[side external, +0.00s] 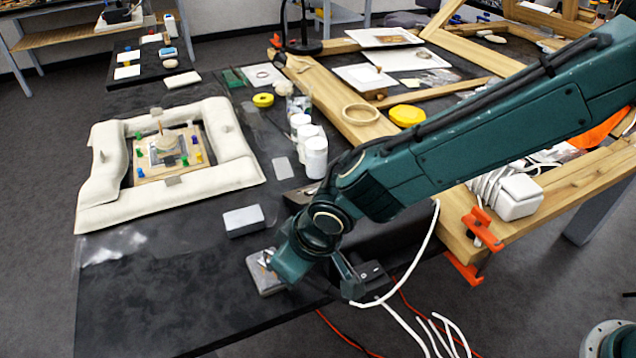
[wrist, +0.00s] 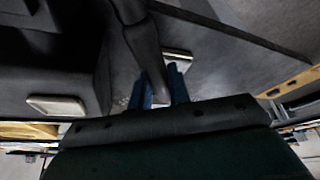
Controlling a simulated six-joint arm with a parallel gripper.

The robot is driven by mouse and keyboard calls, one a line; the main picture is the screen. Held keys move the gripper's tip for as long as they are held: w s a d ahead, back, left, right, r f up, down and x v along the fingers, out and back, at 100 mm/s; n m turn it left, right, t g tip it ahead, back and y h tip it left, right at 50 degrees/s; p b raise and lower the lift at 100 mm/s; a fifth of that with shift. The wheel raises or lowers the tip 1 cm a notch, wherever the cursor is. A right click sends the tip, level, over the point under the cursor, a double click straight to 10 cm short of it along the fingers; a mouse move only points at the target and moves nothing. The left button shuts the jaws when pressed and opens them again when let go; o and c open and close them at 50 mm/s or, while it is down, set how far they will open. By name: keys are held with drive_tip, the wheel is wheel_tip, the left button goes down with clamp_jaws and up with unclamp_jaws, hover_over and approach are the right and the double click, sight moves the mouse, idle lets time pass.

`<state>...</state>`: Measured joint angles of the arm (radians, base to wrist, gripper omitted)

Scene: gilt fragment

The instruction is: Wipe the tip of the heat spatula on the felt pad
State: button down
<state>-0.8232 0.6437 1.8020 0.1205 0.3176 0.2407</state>
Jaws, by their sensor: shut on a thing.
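My gripper (side external: 270,265) is low over the near edge of the dark table, at a grey square pad (side external: 266,285) that looks like the felt pad. In the wrist view, my gripper's blue fingers (wrist: 164,90) are shut on the dark handle of the heat spatula (wrist: 146,55). The handle runs up between the fingers towards the top of that view. The spatula's tip is not clear in either view, so I cannot tell whether it touches the pad. My wrist hides part of the pad in the side view.
A pale-topped grey block (side external: 244,221) lies just behind the pad. A black switch box (side external: 371,275) with white cables stands to the right. White jars (side external: 315,158) and a padded white frame (side external: 168,188) around a small panel are farther back. The table's front left is clear.

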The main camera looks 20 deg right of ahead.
drive_tip(key=shift+s, duration=0.15)
drive_tip(key=shift+s, duration=0.85)
drive_tip(key=shift+r, duration=2.55)
drive_tip(key=shift+r, duration=0.1)
